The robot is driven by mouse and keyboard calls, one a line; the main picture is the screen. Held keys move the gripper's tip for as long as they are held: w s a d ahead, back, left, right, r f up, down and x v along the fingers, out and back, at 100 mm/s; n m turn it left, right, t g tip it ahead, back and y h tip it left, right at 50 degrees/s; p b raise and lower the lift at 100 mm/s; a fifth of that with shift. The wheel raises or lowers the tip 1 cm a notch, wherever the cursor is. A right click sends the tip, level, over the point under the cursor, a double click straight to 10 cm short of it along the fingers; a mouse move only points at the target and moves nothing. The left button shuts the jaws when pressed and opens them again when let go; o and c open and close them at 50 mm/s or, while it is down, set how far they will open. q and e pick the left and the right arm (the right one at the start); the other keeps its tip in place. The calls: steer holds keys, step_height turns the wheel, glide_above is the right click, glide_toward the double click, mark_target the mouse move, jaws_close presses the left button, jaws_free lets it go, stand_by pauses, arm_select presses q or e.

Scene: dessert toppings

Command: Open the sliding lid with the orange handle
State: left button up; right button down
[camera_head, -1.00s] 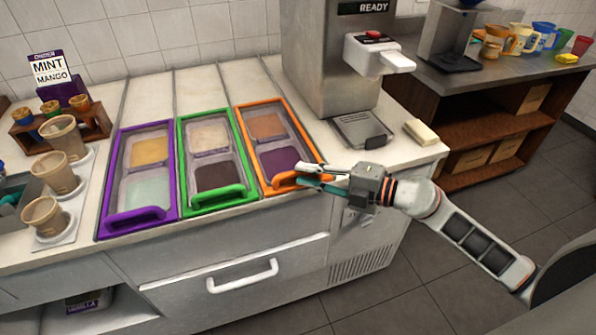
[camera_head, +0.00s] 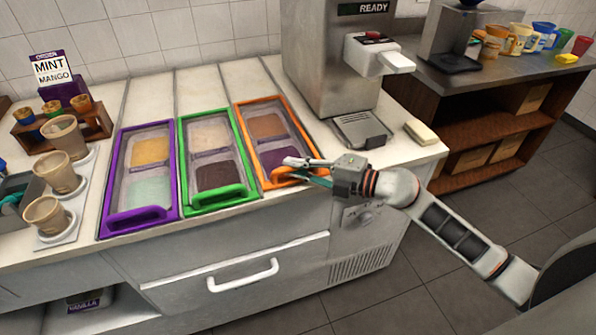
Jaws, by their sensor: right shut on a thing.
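The orange-framed container (camera_head: 240,125) is set in the counter at the right of a row of three. Its clear sliding lid lies over two toppings, an orange-brown one at the back and a purple one at the front. The lid's orange handle (camera_head: 282,177) is at the front end, partly hidden by my gripper. My right gripper (camera_head: 304,168) reaches in from the right and is shut on the orange handle. The exact finger contact is partly hidden. My left gripper is not in view.
A green-framed container (camera_head: 185,160) and a purple-framed container (camera_head: 110,185) stand to the left with their lids on. The dispenser (camera_head: 335,60) stands behind right. A yellowish block (camera_head: 421,132) lies at the counter's right end. Cups (camera_head: 58,174) stand at left.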

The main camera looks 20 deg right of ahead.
steer(key=w, duration=0.2)
steer(key=shift+w, duration=0.4)
steer(key=c, duration=2.3)
jaws_free()
steer(key=shift+c, duration=0.2)
steer(key=shift+s, duration=0.1)
steer(key=v, duration=1.2)
